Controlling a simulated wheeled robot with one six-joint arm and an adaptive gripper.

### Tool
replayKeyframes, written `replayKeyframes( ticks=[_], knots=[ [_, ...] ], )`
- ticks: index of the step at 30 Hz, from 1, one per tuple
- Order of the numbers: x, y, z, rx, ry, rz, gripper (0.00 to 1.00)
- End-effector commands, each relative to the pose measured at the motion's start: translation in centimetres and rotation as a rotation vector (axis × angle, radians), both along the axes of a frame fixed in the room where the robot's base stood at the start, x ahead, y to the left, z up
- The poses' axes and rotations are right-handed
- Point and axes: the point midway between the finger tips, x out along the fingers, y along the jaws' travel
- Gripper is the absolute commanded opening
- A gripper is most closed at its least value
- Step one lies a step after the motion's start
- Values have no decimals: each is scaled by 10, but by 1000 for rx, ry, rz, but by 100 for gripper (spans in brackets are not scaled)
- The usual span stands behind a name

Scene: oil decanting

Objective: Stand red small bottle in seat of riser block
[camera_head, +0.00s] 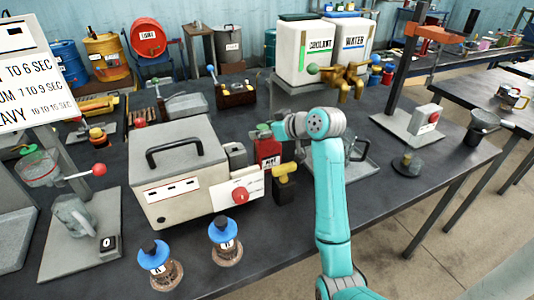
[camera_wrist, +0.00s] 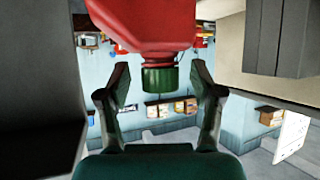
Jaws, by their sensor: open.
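A red bottle (camera_head: 268,153) with a white label and a green cap stands on the dark bench, right of the beige machine. In the wrist view its red body (camera_wrist: 160,22) shows upside down at the top, with the green cap (camera_wrist: 158,78) below. My gripper (camera_wrist: 160,88) is open, its two fingers on either side of the cap with gaps to both. In the head view my gripper (camera_head: 281,128) is at the bottle's top, its fingers hard to make out. I cannot tell which block is the riser block, and no empty seat is clear.
The beige machine (camera_head: 175,165) with a black handle is close left of the bottle. A black block with a yellow tap (camera_head: 285,185) is in front. Two blue-topped jars (camera_head: 224,240) stand at the front edge. White coolant and water tanks (camera_head: 303,50) stand behind.

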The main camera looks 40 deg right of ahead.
Motion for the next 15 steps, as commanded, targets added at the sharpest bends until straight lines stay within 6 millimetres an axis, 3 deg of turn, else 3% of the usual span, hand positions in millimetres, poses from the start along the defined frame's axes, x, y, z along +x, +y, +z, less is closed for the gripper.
replayKeyframes(
  ticks=[4,11,12,15],
  knots=[
    [0,0,0,0,0,0,63],
    [0,0,0,0,-1,0,6],
    [0,0,0,0,-1,0,0],
    [0,0,0,0,-1,0,0]
  ],
)
